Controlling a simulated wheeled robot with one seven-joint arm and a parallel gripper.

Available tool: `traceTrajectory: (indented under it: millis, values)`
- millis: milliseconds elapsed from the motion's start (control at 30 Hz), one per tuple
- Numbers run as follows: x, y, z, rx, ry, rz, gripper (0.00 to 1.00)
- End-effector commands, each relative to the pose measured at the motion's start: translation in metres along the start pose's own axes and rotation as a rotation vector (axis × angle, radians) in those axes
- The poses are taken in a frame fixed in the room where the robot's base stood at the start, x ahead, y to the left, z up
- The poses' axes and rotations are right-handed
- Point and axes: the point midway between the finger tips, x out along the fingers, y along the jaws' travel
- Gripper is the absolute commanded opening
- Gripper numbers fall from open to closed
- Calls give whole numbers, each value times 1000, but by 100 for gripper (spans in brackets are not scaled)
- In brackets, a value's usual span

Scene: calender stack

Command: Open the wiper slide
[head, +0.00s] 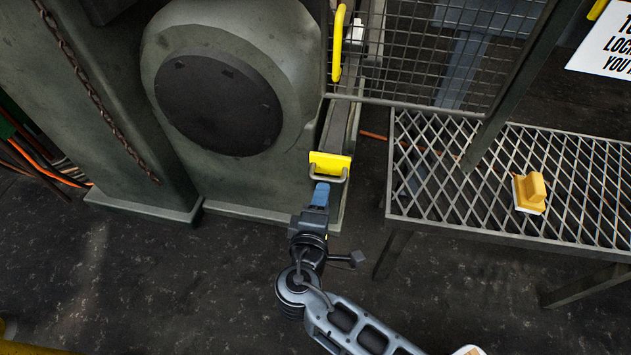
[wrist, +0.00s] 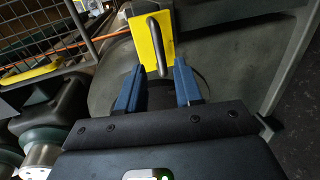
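The wiper slide's front looks like a yellow plate (head: 322,159) with a grey bar handle (head: 330,178), low on the machine's right side. The plate (wrist: 141,40) and handle (wrist: 153,30) also show in the wrist view, straight ahead of the fingers. My gripper (head: 321,187) is just in front of the handle, below it in the head view. In the wrist view, my gripper (wrist: 158,66) has its blue fingers apart, with the handle's near end between or just beyond the tips. I see no clear contact.
The big machine housing (head: 170,60) stands behind and left of the plate. A grated table (head: 440,190) holding a yellow-orange block (head: 530,192) stands to the right. A mesh guard (head: 420,60) with a yellow handle (head: 338,45) is above. Dark floor (head: 180,280) is clear at left.

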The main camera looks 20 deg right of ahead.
Motion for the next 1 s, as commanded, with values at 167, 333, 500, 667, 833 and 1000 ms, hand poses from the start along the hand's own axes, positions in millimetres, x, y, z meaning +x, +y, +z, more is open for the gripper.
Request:
traceTrajectory:
  millis: [167,333,500,667,833,1000]
  values:
    - [28,-1,1,3,-3,-2,35]
    - [52,-1,1,2,-2,-2,35]
    - [67,-1,1,2,-1,-3,35]
    - [70,0,1,2,1,-3,35]
    - [70,0,1,2,1,-3,35]
    - [70,0,1,2,1,-3,19]
